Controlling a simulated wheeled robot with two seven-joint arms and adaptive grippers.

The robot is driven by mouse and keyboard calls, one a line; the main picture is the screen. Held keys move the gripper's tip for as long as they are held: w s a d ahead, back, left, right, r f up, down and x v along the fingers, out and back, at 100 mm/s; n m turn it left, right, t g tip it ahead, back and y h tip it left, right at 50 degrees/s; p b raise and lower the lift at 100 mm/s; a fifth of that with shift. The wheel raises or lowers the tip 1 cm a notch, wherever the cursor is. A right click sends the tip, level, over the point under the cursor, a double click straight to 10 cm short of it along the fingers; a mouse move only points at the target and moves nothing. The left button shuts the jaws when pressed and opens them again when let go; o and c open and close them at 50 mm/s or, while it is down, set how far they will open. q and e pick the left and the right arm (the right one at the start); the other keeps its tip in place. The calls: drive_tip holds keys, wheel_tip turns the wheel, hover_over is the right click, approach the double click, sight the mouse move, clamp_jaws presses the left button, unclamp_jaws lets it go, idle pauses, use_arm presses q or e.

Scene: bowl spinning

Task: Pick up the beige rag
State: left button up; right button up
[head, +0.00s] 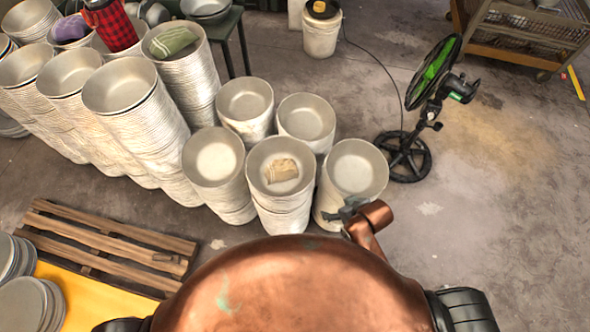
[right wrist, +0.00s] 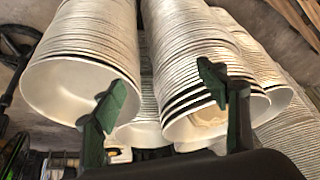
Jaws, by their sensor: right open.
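The beige rag (head: 282,171) lies crumpled inside the top bowl of the middle front stack of bowls (head: 281,210). In the right wrist view the rag (right wrist: 207,122) shows partly in the bowl opening, behind one finger. My right gripper (head: 347,209) is at the front rim of the stack to the right of the rag's stack, apart from the rag. My left gripper is not seen.
Bowl stacks (head: 215,160) crowd close around the rag's stack. A green fan (head: 432,80) stands to the right. A wooden pallet (head: 105,240) lies at the left. A green rag (head: 172,41) and a red plaid cloth (head: 112,25) are on farther stacks.

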sight(282, 169)
drive_tip(key=w+a+n, duration=0.1)
drive_tip(key=w+a, duration=0.2)
drive_tip(key=a, duration=0.1)
drive_tip(key=w+a+r+n+y, duration=0.1)
drive_tip(key=w+a+n, duration=0.1)
drive_tip(key=w+a, duration=0.1)
drive_tip(key=w+a+r+n, duration=0.1)
drive_tip(key=w+a, duration=0.3)
drive_tip(key=a, duration=0.2)
drive_tip(key=shift+a+n+y, duration=0.1)
drive_tip(key=shift+n+y, duration=0.2)
drive_tip(key=shift+y, duration=0.1)
drive_tip(key=w+a+f+n, duration=0.1)
drive_tip(key=w+a+f, duration=0.1)
drive_tip(key=w, duration=0.1)
drive_tip(key=w+a+f+b, duration=0.1)
drive_tip(key=w+a+f, duration=0.1)
drive_tip(key=w, duration=0.1)
drive_tip(key=w+a+f+n+b, duration=0.1)
drive_tip(key=w+a+f, duration=0.1)
drive_tip(key=w, duration=0.1)
drive_tip(key=shift+w+a+f+n+g, duration=0.2)
drive_tip(key=shift+w+n+g, duration=0.1)
drive_tip(key=shift+w, duration=0.1)
drive_tip(key=shift+d, duration=0.1)
drive_tip(key=c, duration=1.2)
drive_tip(key=shift+c, duration=0.2)
drive_tip(key=shift+r, duration=0.1)
